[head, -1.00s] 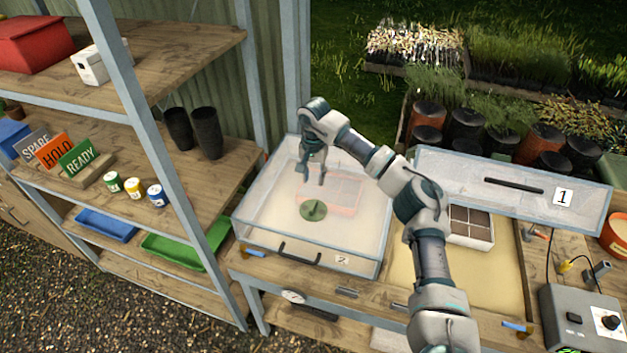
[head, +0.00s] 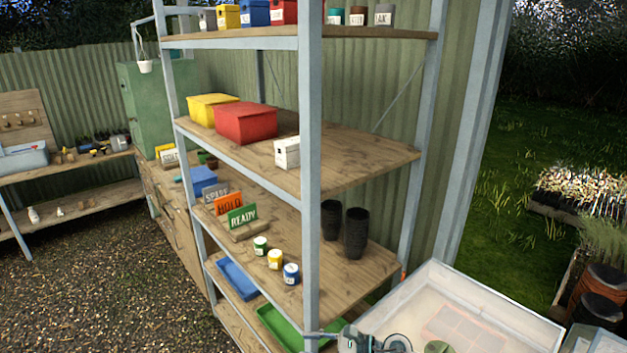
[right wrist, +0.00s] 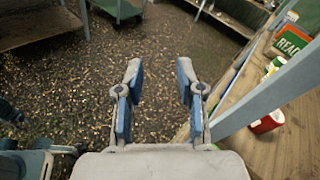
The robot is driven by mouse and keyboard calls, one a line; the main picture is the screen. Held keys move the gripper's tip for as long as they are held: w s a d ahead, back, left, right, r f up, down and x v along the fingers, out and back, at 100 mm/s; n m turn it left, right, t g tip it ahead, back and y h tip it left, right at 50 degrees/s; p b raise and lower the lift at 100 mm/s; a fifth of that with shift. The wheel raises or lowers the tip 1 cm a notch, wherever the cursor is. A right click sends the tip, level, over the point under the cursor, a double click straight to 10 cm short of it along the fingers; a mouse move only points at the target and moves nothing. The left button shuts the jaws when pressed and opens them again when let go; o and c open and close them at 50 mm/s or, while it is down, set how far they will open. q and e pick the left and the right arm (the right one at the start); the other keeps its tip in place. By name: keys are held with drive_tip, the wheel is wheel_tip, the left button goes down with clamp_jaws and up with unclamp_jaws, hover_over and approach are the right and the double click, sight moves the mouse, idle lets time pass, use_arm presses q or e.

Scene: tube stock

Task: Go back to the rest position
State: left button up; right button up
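My right gripper (right wrist: 158,75) is open and empty in the right wrist view, its two blue-padded fingers well apart above the gravel. Nothing is between the fingers. A grey post of the shelf stands to the right of the fingers. In the head view only a small grey and teal piece of an arm shows at the bottom edge, in front of the clear-sided tray (head: 497,300). The fingers cannot be made out there. My left gripper is in neither view.
The shelf rack (head: 312,200) fills the middle of the head view, with signs, cans and black pots (head: 357,232). Its wooden board (right wrist: 296,155) also lies close on the right in the wrist view. Open gravel (head: 110,270) lies to the left.

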drive_tip(key=s+d+f+n+t+h, duration=0.1)
drive_tip(key=d+f+n+t+h, duration=0.4)
drive_tip(key=n, duration=1.2)
drive_tip(key=s+d+f+n+t+h, duration=0.15)
drive_tip(key=d+n+t+h, duration=0.7)
drive_tip(key=n, duration=0.95)
drive_tip(key=s+d+f+m+g+h, duration=0.2)
drive_tip(key=s+d+f+m+g, duration=0.25)
drive_tip(key=s+f+m, duration=0.4)
drive_tip(key=s+d+f+m+g, duration=0.2)
drive_tip(key=s+f+m+g, duration=0.3)
drive_tip(key=s, duration=0.6)
drive_tip(key=s+d+f+m+g, duration=0.1)
drive_tip(key=s+f+m+g, duration=0.4)
drive_tip(key=s, duration=0.6)
wheel_tip(320, 180, down, 29)
drive_tip(key=s+n, duration=0.3)
drive_tip(key=s+d+f, duration=0.1)
drive_tip(key=s+f, duration=0.6)
drive_tip(key=s, duration=0.1)
drive_tip(key=s+d+f+g, duration=0.1)
drive_tip(key=s+d+f, duration=0.1)
drive_tip(key=s+f, duration=0.5)
drive_tip(key=shift+s+d+f, duration=0.15)
drive_tip(key=shift+s+d, duration=0.1)
drive_tip(key=shift+s, duration=0.5)
